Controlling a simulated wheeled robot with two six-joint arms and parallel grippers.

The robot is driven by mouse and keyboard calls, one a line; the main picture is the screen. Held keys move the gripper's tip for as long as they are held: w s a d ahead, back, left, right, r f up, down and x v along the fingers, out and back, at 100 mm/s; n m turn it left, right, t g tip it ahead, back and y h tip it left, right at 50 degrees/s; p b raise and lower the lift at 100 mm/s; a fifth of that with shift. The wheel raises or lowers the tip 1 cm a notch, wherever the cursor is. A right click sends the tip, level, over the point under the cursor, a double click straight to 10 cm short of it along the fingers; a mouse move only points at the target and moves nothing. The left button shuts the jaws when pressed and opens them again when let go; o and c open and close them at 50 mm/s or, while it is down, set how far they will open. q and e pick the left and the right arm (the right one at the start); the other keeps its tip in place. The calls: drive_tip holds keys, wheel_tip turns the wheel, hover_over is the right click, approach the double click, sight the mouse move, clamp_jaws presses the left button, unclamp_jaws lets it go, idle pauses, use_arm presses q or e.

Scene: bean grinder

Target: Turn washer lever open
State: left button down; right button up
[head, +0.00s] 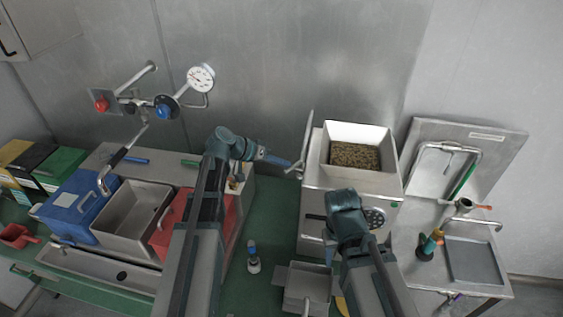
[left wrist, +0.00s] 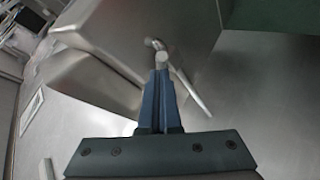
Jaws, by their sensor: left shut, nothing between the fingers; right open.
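A slim metal lever (left wrist: 190,82) sticks out beside a metal machine and shows right at my left fingertips in the left wrist view. In the head view, my left gripper (head: 287,163) reaches to the left side of the steel machine (head: 312,200) with coffee beans on top. My left gripper (left wrist: 161,68) is shut with nothing between its fingers. Its tips are at or very near the lever's pivot end; I cannot tell whether they touch. My right arm's wrist is in front of the bean machine, and its fingers are hidden. I cannot tell which fitting is the washer lever.
A wall pipe with a gauge (head: 201,78) and a red knob (head: 102,104) is at the upper left. Blue (head: 80,203) and red (head: 178,222) bins flank a steel sink (head: 132,210). A bottle (head: 253,262) stands on the green bench. A steel sink unit (head: 440,250) is at right.

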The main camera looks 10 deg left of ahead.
use_arm(q)
drive_tip(key=s+d+n+t+y, duration=0.2)
drive_tip(key=n, duration=0.1)
drive_tip(key=shift+d+n+t, duration=0.3)
drive_tip(key=shift+d, duration=0.35)
idle(0.4)
idle(0.3)
drive_tip(key=shift+w+a, duration=0.45)
drive_tip(key=shift+w, duration=0.2)
drive_tip(key=shift+r, duration=0.1)
